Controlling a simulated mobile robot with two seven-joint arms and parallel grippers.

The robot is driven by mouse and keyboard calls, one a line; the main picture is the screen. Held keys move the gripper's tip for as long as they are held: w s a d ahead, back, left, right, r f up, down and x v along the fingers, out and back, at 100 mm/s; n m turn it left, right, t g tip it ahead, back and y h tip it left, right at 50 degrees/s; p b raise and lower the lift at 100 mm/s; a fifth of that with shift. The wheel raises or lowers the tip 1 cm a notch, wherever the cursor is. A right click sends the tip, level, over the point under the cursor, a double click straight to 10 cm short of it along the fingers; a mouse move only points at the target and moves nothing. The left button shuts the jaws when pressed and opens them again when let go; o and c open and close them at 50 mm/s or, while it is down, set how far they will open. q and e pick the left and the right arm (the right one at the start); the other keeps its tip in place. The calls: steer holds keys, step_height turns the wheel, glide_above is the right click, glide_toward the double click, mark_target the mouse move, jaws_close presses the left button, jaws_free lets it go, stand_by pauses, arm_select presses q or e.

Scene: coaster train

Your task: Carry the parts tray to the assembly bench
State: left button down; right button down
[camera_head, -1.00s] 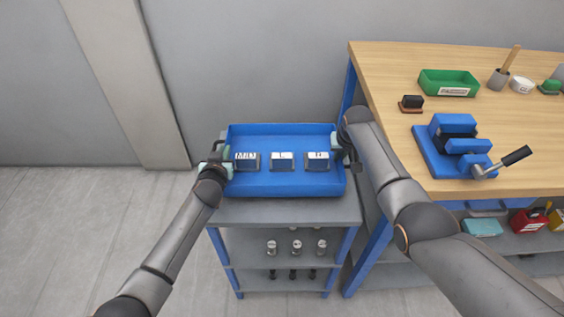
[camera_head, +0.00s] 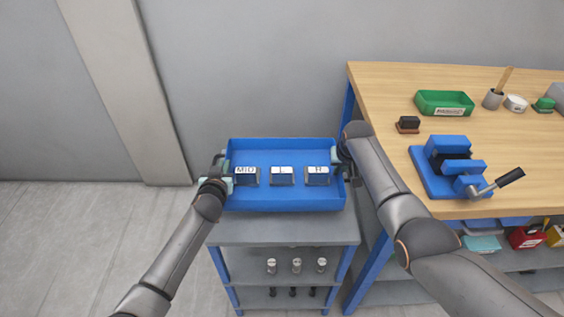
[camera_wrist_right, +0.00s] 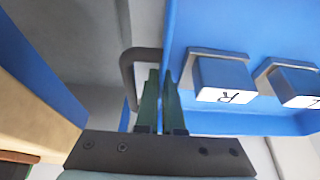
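The parts tray (camera_head: 283,201) is blue and holds three dark blocks with white labels; MID, L and R can be read. It is level over the top of a small grey cart (camera_head: 283,230), seemingly raised slightly; the gap itself is hidden. My left gripper (camera_head: 226,180) is at the tray's left end and seems shut on its handle, though the fingers are small here. My right gripper (camera_head: 341,166) is at the right end.
The wooden assembly bench (camera_head: 390,90) stands right of the cart. The bench's front left area is clear. The cart's lower shelves hold small parts (camera_head: 297,266).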

arm_select(q)
steer(key=shift+d+r, duration=0.1)
steer(key=shift+r, duration=0.35)
arm_select(e)
steer(key=shift+a+r, duration=0.1)
steer(key=shift+r, duration=0.25)
